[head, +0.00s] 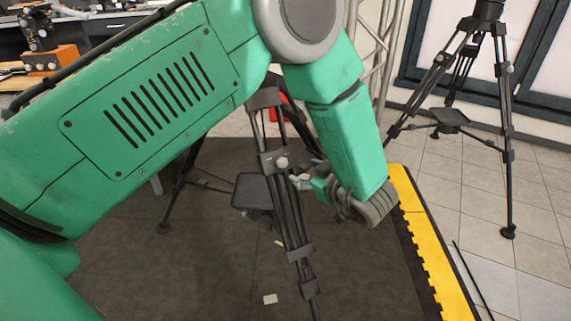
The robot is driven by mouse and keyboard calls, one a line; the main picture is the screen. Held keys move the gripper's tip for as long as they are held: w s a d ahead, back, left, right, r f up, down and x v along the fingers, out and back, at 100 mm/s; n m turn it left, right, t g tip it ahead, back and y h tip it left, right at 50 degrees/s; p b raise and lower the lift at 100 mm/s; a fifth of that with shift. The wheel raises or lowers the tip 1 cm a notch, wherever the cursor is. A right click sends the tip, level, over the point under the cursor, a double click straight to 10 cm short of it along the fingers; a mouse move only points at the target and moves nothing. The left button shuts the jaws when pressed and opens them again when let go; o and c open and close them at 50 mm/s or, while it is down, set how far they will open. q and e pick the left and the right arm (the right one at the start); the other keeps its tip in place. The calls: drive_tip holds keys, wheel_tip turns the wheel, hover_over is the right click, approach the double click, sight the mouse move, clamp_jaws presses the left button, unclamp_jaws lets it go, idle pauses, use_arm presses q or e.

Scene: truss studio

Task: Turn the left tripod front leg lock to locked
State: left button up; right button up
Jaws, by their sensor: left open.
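The left tripod's front leg (293,225) is a black multi-tube leg, slanting down through the middle of the head view. A dark clamp collar with a small light knob, the leg lock (282,162), sits on its upper part. I cannot tell from its look whether it is locked. My left gripper (304,180) is open, just right of the leg and slightly below the lock. Its fingers are small and partly hidden by the leg and my wrist, so I cannot tell whether they touch anything. My left arm hides the tripod's top. My right gripper is not in view.
A second black tripod (506,130) stands at right on pale tiles. The left tripod stands on a dark mat (350,270) with a yellow edge strip (425,245). A small pale block (270,299) lies on the mat. A metal truss (378,45) rises behind.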

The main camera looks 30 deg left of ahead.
sight(284, 164)
use_arm(q)
drive_tip(key=b+x, duration=0.1)
drive_tip(key=x, duration=1)
drive_tip(key=shift+s+f+b, duration=0.15)
drive_tip(key=shift+b, duration=0.15)
drive_tip(key=shift+w+a+f, duration=0.15)
drive_tip(key=shift+w+a, duration=0.15)
drive_tip(key=shift+a, duration=0.2)
clamp_jaws()
